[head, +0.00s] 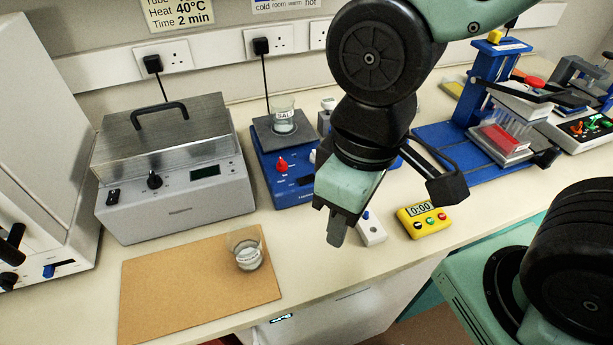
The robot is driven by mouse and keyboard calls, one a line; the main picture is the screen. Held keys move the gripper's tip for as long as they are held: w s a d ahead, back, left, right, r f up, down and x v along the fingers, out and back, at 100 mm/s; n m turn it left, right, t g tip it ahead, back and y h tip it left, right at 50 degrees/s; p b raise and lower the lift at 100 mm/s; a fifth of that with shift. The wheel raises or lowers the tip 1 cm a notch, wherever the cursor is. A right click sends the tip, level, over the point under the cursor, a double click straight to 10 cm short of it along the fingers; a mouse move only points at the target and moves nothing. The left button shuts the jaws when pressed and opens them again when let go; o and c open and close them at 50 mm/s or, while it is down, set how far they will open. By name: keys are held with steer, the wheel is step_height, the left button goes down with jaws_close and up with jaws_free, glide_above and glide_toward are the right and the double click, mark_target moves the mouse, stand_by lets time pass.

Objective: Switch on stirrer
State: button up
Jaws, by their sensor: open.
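The stirrer (269,165) is a blue unit with a dark top plate, standing at the back of the bench left of my arm. A glass beaker labelled SALT (284,118) stands on its plate. A red knob (282,164) shows on its front, and a paler control beside it is partly covered by my arm. My gripper (334,226) is open, pointing down in front of and to the right of the stirrer, apart from the red knob. The stirrer's right side is hidden behind my gripper and wrist.
A grey lidded water bath (176,190) stands left of the stirrer. A glass beaker (247,253) sits on a brown mat (165,290) in front. A small white device (371,231) and a yellow timer (424,220) lie right of my gripper. A blue rack stand (487,85) is further right.

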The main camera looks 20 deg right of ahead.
steer(key=shift+w, duration=0.1)
steer(key=c, duration=0.5)
steer(key=shift+w+r, duration=0.1)
steer(key=shift+w, duration=0.25)
jaws_close()
steer(key=w+d+n+y+p, duration=0.1)
steer(key=w+d+n, duration=0.2)
steer(key=w, duration=0.7)
steer(key=w+d+n+y+p, duration=0.1)
steer(key=w+d+n, duration=0.2)
steer(key=w+n, duration=0.4)
steer(key=w, duration=0.3)
steer(key=shift+w+p, duration=0.3)
steer(key=shift+w, duration=0.1)
